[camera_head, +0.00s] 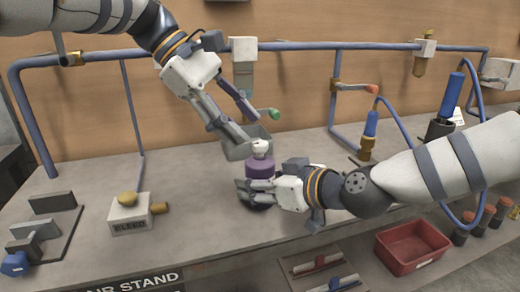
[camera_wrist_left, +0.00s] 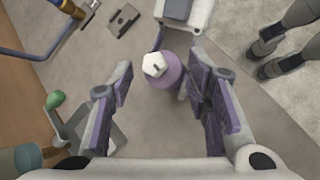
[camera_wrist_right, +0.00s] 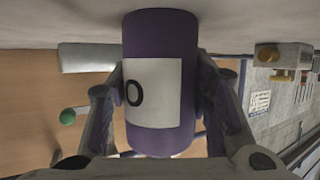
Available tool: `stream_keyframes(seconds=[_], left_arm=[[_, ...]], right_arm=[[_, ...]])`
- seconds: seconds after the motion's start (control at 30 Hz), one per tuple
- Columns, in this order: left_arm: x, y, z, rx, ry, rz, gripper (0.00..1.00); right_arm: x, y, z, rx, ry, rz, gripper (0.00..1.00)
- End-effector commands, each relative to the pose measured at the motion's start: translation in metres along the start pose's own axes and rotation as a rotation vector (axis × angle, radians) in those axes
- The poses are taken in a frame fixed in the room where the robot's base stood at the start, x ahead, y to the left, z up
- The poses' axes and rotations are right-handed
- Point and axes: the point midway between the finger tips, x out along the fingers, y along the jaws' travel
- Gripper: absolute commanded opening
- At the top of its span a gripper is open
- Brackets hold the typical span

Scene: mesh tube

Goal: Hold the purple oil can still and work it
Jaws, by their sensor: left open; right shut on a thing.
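The purple oil can (camera_head: 260,168) stands on the bench, with a white top (camera_head: 261,146). My right gripper (camera_head: 250,190) is shut around its lower body from the right. In the right wrist view the can (camera_wrist_right: 160,35) fills the space between the fingers, with a white label (camera_wrist_right: 154,93) facing the camera. My left gripper (camera_head: 250,128) is open, above and just behind the can's top. In the left wrist view the can (camera_wrist_left: 173,75) and its white top (camera_wrist_left: 155,65) lie between and beyond the spread fingers, with nothing held.
A white bleed box (camera_head: 130,212) stands to the left. A blue pipe frame (camera_head: 180,50) runs along the back. A red bin (camera_head: 411,247) is at the front right.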

Motion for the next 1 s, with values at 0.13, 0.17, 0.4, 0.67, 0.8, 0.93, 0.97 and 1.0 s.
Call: stream_keyframes(seconds=[0.13,0.17,0.4,0.67,0.8,0.93,0.97,1.0], left_arm=[[0.013,-0.005,-0.014,0.440,-0.179,0.104,0.44],[0.015,-0.006,-0.016,0.532,-0.208,0.138,0.44],[0.022,-0.011,-0.036,1.237,-0.266,0.529,0.44],[0.022,-0.020,-0.053,1.966,0.033,0.925,0.44],[0.019,-0.024,-0.057,2.234,0.241,1.042,0.44],[0.018,-0.025,-0.059,2.360,0.361,1.087,0.44],[0.018,-0.025,-0.058,2.375,0.374,1.091,0.44],[0.020,-0.024,-0.057,2.388,0.385,1.095,0.44]], right_arm=[[0.000,0.000,0.001,0.000,-0.001,0.000,0.10],[0.000,0.000,0.001,0.000,-0.001,0.000,0.10],[0.000,0.000,0.001,0.000,-0.002,0.000,0.10],[0.000,0.000,0.001,0.000,-0.002,-0.001,0.10],[0.000,0.000,0.001,0.000,-0.002,-0.001,0.10],[0.000,0.000,0.001,0.000,-0.002,-0.001,0.10],[0.000,0.000,0.001,0.000,-0.002,-0.001,0.10],[0.000,0.000,0.001,0.000,-0.003,-0.001,0.10]])
